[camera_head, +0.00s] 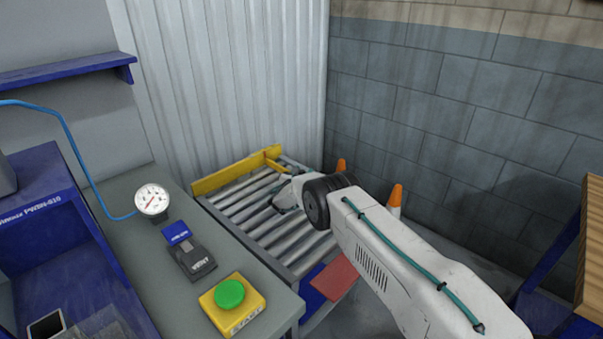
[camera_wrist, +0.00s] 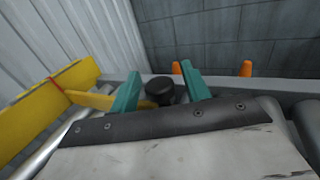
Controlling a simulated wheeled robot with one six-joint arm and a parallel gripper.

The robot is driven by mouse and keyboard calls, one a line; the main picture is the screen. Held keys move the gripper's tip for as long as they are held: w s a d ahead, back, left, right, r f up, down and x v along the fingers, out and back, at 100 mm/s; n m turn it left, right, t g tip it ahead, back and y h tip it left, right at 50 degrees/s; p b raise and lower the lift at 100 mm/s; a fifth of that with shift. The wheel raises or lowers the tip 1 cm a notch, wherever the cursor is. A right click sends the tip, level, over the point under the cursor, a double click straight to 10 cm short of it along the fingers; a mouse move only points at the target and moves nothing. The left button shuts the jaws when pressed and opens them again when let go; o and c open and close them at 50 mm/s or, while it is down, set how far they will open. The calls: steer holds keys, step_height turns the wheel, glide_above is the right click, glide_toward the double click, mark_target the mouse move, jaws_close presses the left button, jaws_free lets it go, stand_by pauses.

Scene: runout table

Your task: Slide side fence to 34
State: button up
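The yellow side fence (camera_head: 225,173) stands along the far left edge of the roller table; it also shows at the left of the wrist view (camera_wrist: 35,105). A yellow arm (camera_wrist: 92,99) runs right from it toward a round black knob (camera_wrist: 160,86). My gripper (camera_wrist: 159,75) has two teal fingers, one on each side of the knob, with small gaps visible, so it looks open. In the head view my wrist and arm hide the knob and fingers. No scale numbers are readable; a red mark (camera_wrist: 60,84) shows on the yellow part.
Grey rollers (camera_head: 255,207) lie below my wrist. Orange cones (camera_head: 395,196) stand behind, by the block wall. The bench at left holds a gauge (camera_head: 152,200), a dark handheld device (camera_head: 193,260) and a green button (camera_head: 229,293) on a yellow box. A red panel (camera_head: 336,277) is at the table's near end.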

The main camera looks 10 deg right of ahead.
steer(key=shift+s+a, duration=0.3)
steer(key=v, duration=0.7)
steer(key=shift+s, duration=0.1)
steer(key=shift+d, duration=0.1)
